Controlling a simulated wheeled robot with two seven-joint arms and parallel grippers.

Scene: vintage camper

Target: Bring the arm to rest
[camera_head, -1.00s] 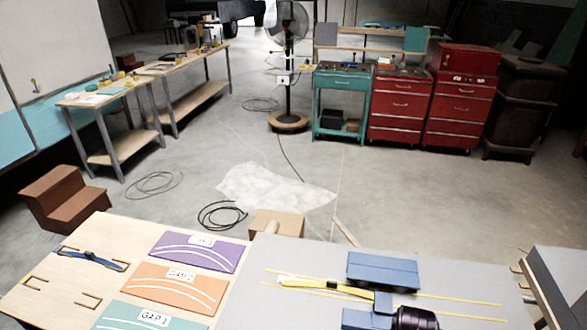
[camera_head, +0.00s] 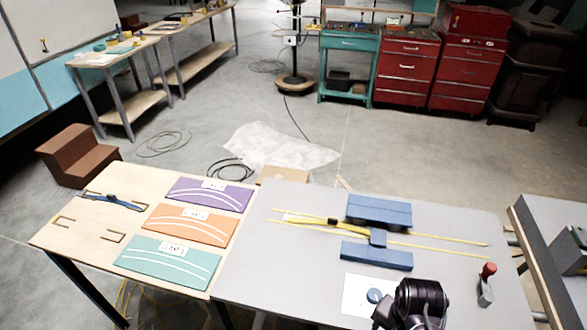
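A black, rounded part of my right arm (camera_head: 420,300) shows at the bottom edge, right of centre, over the front of the grey tabletop (camera_head: 290,270). No fingertips can be made out on it, so I cannot tell whether that gripper is open or shut. My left arm and gripper are not in view. On the grey top, two blue blocks (camera_head: 379,210) (camera_head: 376,255) lie on either side of two yellow strips (camera_head: 440,238). A yellow piece with a dark band (camera_head: 325,221) lies between the strips.
A white card with a blue round knob (camera_head: 375,296) lies near the black part. A red-topped lever (camera_head: 487,285) stands right. Purple (camera_head: 210,194), orange (camera_head: 187,225) and teal (camera_head: 168,259) panels and a blue strap (camera_head: 110,202) lie on the wooden top (camera_head: 68,228). A grey bench (camera_head: 530,240) borders the right.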

